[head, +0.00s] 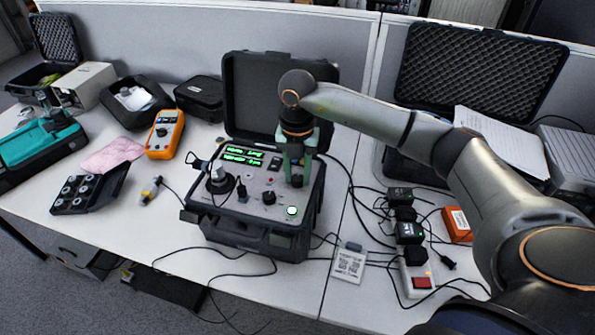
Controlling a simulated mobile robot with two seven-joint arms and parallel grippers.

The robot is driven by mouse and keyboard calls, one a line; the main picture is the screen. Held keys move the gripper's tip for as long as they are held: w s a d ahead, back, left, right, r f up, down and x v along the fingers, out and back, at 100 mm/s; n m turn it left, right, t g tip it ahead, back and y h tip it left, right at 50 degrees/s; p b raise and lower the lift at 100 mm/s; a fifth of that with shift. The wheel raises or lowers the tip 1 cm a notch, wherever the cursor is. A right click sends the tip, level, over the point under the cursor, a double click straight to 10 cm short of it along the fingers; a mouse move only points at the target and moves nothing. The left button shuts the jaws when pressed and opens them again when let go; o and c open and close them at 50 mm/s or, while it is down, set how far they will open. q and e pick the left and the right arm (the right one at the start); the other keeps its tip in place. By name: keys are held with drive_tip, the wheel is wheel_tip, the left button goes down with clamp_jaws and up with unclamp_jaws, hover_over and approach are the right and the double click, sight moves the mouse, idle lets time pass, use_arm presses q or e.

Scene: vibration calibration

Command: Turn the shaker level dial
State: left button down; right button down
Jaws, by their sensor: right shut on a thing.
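The shaker unit is an open black case (262,238) on the table, with a grey control panel (252,188) facing up. The panel has green lit displays (243,154), a black knob (268,198), a lit round button (292,210) and a round shaker head (219,180) at its left. My right gripper (296,181) points straight down over the panel's right side, right of the black knob. It is shut on a dial there, which its fingers hide almost completely. The dial's marking cannot be read. My left gripper is out of view.
The case's raised lid (268,85) stands behind my right gripper. A power strip (415,277) with black adapters (409,233) and loose cables lies to the right. An orange multimeter (165,134) and a black sensor box (88,192) lie to the left.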

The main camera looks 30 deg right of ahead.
sight(297, 177)
drive_tip(key=shift+r, duration=0.1)
idle(0.3)
drive_tip(key=c, duration=0.5)
unclamp_jaws()
wheel_tip(297, 177, up, 12)
drive_tip(key=shift+r+b, duration=0.2)
drive_tip(key=shift+b, duration=0.15)
